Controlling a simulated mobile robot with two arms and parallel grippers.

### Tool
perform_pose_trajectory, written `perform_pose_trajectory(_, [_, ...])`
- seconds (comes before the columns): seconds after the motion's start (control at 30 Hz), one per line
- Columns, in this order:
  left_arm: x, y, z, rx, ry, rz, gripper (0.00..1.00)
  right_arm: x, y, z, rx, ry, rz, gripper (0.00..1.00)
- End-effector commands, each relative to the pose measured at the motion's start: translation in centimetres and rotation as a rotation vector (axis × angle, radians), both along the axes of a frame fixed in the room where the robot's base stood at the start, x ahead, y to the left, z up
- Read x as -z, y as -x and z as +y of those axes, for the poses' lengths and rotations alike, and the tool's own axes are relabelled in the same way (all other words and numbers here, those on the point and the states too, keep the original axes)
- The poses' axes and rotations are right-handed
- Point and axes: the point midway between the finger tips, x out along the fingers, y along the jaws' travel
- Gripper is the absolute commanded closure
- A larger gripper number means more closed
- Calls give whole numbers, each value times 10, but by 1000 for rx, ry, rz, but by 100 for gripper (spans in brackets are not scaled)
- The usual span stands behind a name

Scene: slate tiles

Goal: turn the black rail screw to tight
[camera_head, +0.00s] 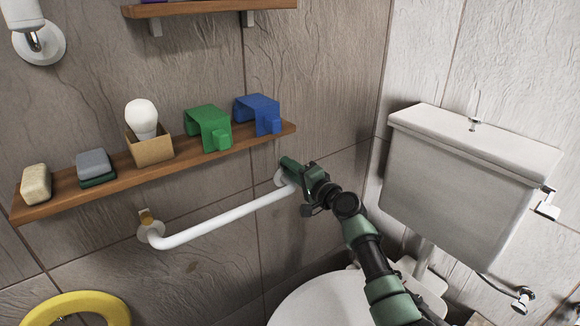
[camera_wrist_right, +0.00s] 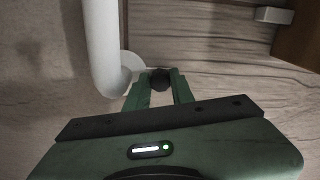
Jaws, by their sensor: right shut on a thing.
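The white grab rail (camera_head: 225,220) is fixed to the tiled wall under the lower shelf, with a round flange at each end. My right gripper (camera_head: 287,166) is at the rail's right end, against the wall. In the right wrist view, the black rail screw (camera_wrist_right: 160,80) is a dark round head between the two green fingertips, beside the white rail (camera_wrist_right: 101,45) and its flange. The fingers are shut on it. In the head view the gripper hides the screw. My left gripper is not in view.
A wooden shelf (camera_head: 105,189) above the rail holds soaps, a bulb in a box, and green (camera_head: 208,122) and blue (camera_head: 258,112) holders. The toilet cistern (camera_head: 455,185) stands right of my arm.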

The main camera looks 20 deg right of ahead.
Motion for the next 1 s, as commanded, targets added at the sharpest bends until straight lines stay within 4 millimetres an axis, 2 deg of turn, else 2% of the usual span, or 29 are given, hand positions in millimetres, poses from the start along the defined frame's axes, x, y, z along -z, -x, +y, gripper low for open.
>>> perform_pose_trajectory(0.6, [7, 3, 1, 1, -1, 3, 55, 2, 0, 0, 0, -44, 19, 100])
perform_pose_trajectory(0.63, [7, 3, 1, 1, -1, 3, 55, 2, 0, 0, 0, -44, 19, 74])
perform_pose_trajectory(0.7, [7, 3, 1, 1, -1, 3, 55, 2, 0, 0, 0, -43, 19, 55])
perform_pose_trajectory(1.0, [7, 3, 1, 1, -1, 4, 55, 3, 0, 0, 0, -41, 19, 55])
